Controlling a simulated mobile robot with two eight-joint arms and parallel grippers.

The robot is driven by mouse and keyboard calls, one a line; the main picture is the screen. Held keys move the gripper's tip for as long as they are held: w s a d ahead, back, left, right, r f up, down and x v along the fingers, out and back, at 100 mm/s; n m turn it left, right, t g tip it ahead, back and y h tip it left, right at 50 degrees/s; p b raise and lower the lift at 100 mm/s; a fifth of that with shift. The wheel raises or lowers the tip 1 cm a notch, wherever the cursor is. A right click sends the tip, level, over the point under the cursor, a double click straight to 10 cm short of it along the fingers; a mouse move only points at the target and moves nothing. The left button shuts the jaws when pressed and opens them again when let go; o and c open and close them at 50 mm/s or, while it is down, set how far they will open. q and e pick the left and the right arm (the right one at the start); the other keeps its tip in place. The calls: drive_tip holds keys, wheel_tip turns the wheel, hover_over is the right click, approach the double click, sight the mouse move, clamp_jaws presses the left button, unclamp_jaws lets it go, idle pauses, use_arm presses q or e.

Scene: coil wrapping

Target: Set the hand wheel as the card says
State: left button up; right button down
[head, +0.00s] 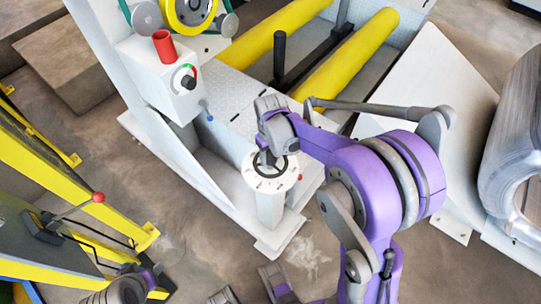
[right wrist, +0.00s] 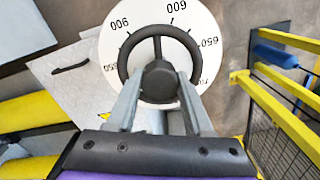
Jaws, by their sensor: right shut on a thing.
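The hand wheel (right wrist: 192,46) is a dark ring with spokes and a round hub, above a white dial (right wrist: 125,38) with black numbers. In the right wrist view 600, 650 and 900 can be made out around it. The dial also shows in the head view (head: 259,183), on top of a white post. My right gripper (head: 274,150) is shut on the wheel at its hub, and its two fingers reach up to the hub in the right wrist view (right wrist: 157,100). No card is seen.
A white machine frame with yellow rollers (head: 345,52) stands behind the post. A control box (head: 163,80) with a red cylinder (head: 163,46) and a black knob is to its left. A yellow fence and a red-knobbed lever (head: 98,198) are at left, a metal coil (head: 512,150) at right.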

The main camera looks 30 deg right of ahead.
sight(271, 156)
drive_tip(key=m, duration=0.4)
drive_tip(key=shift+m, duration=0.3)
drive_tip(key=shift+m+b, duration=0.3)
drive_tip(key=shift+m, duration=1.4)
drive_tip(key=shift+c, duration=1.5)
unclamp_jaws()
drive_tip(key=shift+r, duration=0.1)
wheel_tip(271, 156, up, 11)
drive_tip(key=p, duration=0.2)
